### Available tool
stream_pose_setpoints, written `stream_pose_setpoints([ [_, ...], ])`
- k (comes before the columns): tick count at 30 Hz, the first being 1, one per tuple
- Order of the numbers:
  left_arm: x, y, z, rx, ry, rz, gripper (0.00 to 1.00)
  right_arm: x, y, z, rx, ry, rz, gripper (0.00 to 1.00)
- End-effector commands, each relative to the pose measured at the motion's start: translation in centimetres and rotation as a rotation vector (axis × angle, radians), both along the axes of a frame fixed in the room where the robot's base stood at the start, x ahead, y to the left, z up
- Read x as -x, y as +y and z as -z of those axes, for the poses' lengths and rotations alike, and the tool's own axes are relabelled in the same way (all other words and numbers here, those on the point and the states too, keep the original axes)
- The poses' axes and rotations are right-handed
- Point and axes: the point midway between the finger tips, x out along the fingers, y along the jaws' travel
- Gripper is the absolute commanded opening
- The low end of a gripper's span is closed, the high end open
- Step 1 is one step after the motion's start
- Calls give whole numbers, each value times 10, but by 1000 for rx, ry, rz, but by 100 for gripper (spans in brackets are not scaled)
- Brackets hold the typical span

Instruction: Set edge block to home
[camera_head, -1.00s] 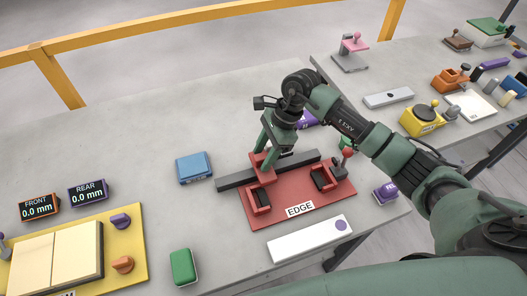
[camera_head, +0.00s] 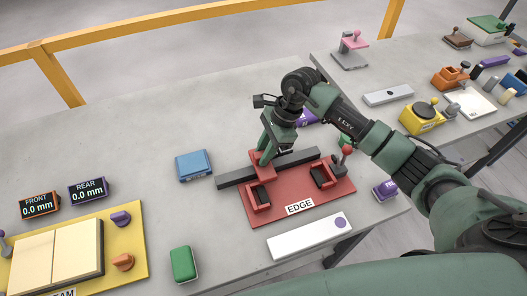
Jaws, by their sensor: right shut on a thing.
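The edge fixture is a red plate (camera_head: 285,219) labelled EDGE, with a dark grey bar (camera_head: 233,181) along its back and two dark-topped red holders on it. A red block (camera_head: 262,172) sits at the bar, left of the middle; I take it to be the edge block. My right gripper (camera_head: 265,155) comes down from above and is shut on the red block's upper part. The fingers partly hide it. My left gripper is not in view.
A blue block (camera_head: 193,165) lies left of the bar. A green block (camera_head: 183,264) and a white bar (camera_head: 309,237) lie in front. FRONT (camera_head: 39,205) and REAR (camera_head: 88,192) displays read 0.0 mm beside a yellow board (camera_head: 131,257).

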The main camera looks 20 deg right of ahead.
Motion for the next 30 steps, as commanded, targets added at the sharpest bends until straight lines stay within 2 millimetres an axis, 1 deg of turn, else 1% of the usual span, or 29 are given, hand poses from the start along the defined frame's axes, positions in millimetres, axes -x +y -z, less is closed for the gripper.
stream_pose_setpoints([
  [26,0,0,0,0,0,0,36,-1,0,-1,0,-2,1,0],
  [28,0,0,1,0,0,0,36,-1,2,-1,-1,-2,0,0],
  [30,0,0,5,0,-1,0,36,-1,10,1,-2,-4,-3,0],
])
